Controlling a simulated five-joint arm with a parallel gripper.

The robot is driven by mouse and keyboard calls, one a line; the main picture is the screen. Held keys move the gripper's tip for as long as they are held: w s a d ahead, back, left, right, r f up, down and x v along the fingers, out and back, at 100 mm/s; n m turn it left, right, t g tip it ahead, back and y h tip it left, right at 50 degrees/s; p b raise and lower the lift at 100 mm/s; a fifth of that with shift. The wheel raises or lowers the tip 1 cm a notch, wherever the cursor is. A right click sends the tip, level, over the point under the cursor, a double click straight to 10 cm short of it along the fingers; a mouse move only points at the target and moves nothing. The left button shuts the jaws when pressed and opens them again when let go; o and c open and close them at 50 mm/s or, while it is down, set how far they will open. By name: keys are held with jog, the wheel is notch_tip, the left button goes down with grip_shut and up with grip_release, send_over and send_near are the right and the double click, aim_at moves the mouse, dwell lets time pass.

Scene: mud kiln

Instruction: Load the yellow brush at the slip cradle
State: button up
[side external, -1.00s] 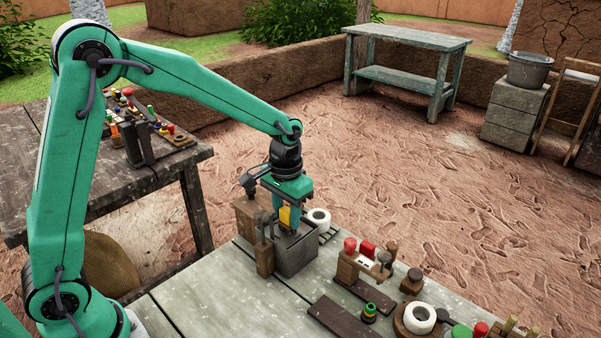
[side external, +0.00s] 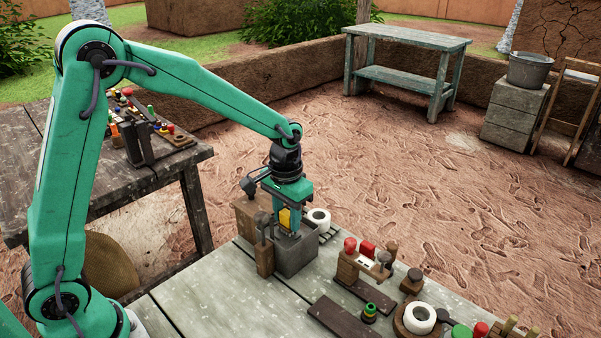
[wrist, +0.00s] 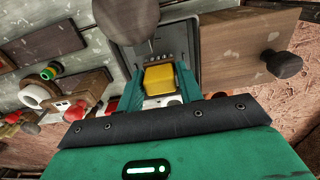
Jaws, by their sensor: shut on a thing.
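My gripper (side external: 291,226) points down and is shut on the yellow brush (side external: 284,218). In the wrist view the brush's yellow block (wrist: 158,78) sits between the two green fingers (wrist: 158,92). Pale bits show just beyond the block. The gripper is over a grey open box (side external: 297,262) on the near table, with the fingertips at or just inside its rim. This box may be the slip cradle; I cannot tell for certain. The brush's lower end is hidden by the box wall and fingers.
A wooden block with a dark knob (wrist: 284,64) adjoins the box. A dark-headed wooden post (side external: 264,250) stands close in front. A white ring (side external: 319,218) lies behind right. A rack with red pieces (side external: 365,262) and a dark board (side external: 343,318) lie farther right.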

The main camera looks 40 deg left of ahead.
dwell(0.4)
jog(key=shift+r, duration=3.5)
jog(key=s+a+r, duration=0.2)
jog(key=a, duration=0.3)
jog(key=shift+s+a, duration=0.25)
jog(key=shift+s, duration=0.05)
